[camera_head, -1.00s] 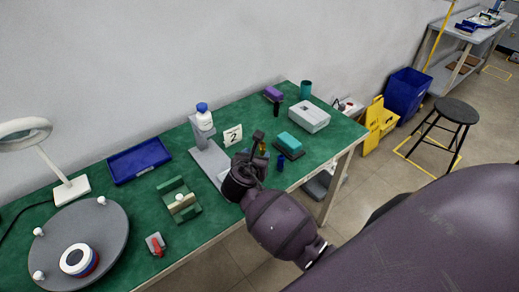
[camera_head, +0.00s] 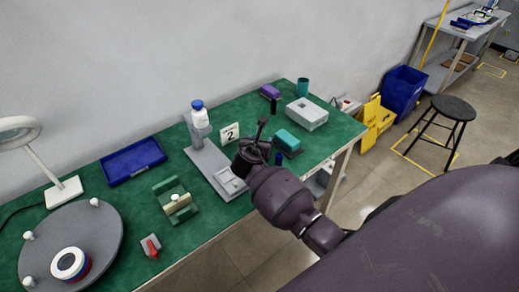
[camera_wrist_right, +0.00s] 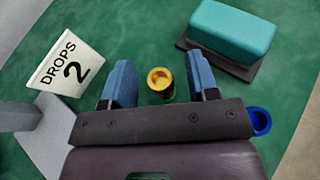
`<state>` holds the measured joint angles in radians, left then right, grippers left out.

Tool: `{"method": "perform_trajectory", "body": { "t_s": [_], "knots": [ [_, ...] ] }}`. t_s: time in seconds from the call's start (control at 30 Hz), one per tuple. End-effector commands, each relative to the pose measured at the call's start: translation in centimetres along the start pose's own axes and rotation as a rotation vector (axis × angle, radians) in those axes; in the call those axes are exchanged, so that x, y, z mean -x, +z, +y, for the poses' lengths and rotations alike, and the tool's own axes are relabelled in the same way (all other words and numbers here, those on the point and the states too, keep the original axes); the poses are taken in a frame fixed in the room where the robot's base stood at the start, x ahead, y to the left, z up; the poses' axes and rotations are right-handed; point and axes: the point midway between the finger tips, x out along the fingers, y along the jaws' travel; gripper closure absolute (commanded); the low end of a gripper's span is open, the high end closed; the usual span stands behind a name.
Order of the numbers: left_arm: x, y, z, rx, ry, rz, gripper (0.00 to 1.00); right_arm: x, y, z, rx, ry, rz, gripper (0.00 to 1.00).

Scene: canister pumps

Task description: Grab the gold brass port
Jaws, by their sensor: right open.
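The gold brass port (camera_wrist_right: 160,80) is a short, round gold piece with an open top, standing on the green mat in the right wrist view. My right gripper (camera_wrist_right: 159,62) is open, with one blue finger on each side of the port. I see a gap between the port and each finger, and I cannot tell how far the fingertips are above the mat. In the head view my right gripper (camera_head: 261,130) is over the bench's right part, and the port is hidden there. My left gripper is not in view.
A teal block on a dark base (camera_wrist_right: 233,32) is close to the right finger. A blue ring-shaped part (camera_wrist_right: 260,121) is beside the gripper's right end. A "DROPS 2" card (camera_wrist_right: 66,62) and a grey stand (camera_head: 207,160) are to the left.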

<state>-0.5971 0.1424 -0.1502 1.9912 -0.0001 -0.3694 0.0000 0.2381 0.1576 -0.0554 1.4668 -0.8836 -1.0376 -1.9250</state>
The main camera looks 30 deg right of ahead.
Motion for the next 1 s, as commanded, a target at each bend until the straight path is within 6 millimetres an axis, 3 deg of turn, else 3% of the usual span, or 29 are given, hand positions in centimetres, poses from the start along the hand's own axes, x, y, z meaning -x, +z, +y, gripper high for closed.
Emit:
{"method": "perform_trajectory", "body": {
  "t_s": [0.23,0.6,0.87,1.0],
  "knots": [
    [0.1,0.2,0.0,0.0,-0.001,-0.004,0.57,-0.2,0.1,0.0,-0.001,0.001,0.0,0.46],
    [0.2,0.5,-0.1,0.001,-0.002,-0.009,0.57,-0.1,0.1,0.0,-0.001,0.001,0.0,0.99],
    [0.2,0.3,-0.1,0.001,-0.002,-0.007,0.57,-0.1,0.3,0.0,-0.002,0.001,0.0,0.99],
    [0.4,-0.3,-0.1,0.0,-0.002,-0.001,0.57,0.4,1.5,0.1,-0.005,0.002,-0.002,0.99]
  ]
}}
